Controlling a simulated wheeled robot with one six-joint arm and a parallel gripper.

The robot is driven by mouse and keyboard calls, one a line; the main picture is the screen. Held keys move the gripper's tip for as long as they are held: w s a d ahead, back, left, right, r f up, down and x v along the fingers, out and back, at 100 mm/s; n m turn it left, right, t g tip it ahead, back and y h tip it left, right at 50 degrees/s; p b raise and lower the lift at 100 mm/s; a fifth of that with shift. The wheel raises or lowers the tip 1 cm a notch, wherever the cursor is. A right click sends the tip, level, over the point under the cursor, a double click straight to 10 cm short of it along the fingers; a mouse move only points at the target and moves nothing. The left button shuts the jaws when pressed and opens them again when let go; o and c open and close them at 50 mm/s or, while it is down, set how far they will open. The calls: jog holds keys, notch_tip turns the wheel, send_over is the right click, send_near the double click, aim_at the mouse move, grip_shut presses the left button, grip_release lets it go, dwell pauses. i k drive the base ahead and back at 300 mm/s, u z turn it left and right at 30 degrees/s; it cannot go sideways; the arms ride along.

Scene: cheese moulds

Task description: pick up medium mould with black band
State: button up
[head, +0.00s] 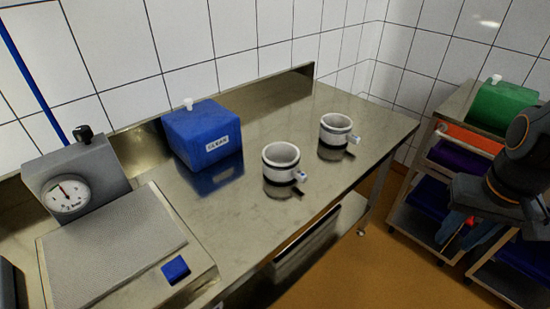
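Two pale round moulds stand upright on the steel table. The nearer mould (281,163) is in the middle of the head view and has a dark band around it and a small blue-and-white tag at its right. The farther mould (335,130) stands behind it to the right, also with a dark band and a tag. I cannot tell from their size which is the medium one. My gripper (467,234) hangs at the right, off the table and away from both moulds. Its blue fingers look apart, with nothing visible between them.
A blue box (204,135) with a label stands at the table's back left. A scale with a round dial (70,195) and a flat plate (112,245) fills the left. A trolley (412,190) with a green box (502,106) stands right. The table around the moulds is clear.

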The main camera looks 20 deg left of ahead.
aim_at(281, 160)
jog(key=u, duration=0.75)
jog(key=i, duration=0.85)
jog(key=u, duration=0.85)
